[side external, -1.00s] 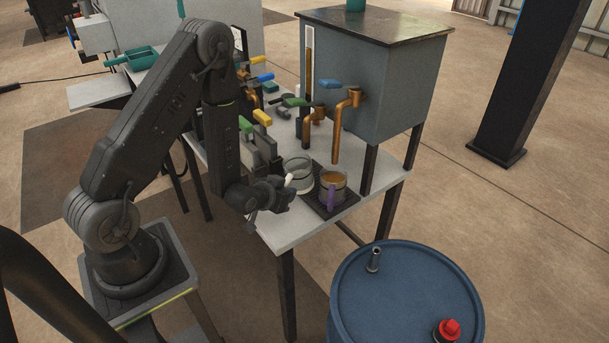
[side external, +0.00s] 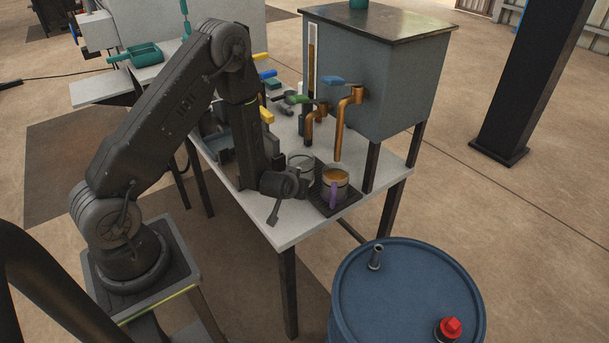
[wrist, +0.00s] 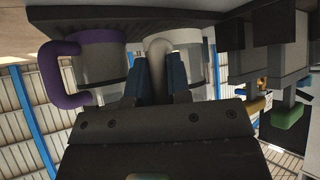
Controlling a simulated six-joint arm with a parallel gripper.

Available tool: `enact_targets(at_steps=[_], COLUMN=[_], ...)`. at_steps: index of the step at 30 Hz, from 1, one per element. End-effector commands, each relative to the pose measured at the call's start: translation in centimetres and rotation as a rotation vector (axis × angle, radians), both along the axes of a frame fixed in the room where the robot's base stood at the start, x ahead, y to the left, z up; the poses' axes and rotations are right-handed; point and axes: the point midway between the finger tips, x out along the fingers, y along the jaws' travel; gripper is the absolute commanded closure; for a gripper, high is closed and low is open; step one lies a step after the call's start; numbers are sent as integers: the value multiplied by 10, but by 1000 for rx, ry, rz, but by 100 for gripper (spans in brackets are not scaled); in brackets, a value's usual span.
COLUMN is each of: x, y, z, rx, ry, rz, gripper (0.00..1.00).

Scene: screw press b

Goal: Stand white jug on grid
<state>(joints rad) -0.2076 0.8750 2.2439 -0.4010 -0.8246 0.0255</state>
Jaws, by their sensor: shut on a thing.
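The white jug (side external: 300,165) is a clear cup with a white handle. In the side view my gripper (side external: 292,182) partly covers it. In the wrist view its white handle (wrist: 157,55) sits between the blue fingers of my gripper (wrist: 158,80), which is shut on it. The jug looks upright at the left edge of the dark grid (side external: 349,204); I cannot tell whether its base touches the grid. A purple-handled jug (side external: 335,180) with amber liquid stands on the grid just to the right, very close to the white jug.
Copper taps (side external: 344,130) with blue and green levers hang from the grey tank (side external: 390,85) above the grid. A press with coloured handles stands behind my arm on the pale table (side external: 300,228). A blue drum (side external: 405,295) stands in front.

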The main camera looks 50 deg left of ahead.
Motion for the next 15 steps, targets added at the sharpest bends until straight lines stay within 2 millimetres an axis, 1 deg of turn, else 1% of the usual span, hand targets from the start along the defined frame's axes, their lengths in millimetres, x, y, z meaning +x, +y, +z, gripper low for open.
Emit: enact_targets(at_steps=[1,3,10,15], x=[9,17,33,56], y=[6,12,23,39], z=[0,0,0,0], rx=[1,1,1,1], ry=[-2,-1,-1,-2], rz=[0,0,-1,0], gripper=[100,100,100,100])
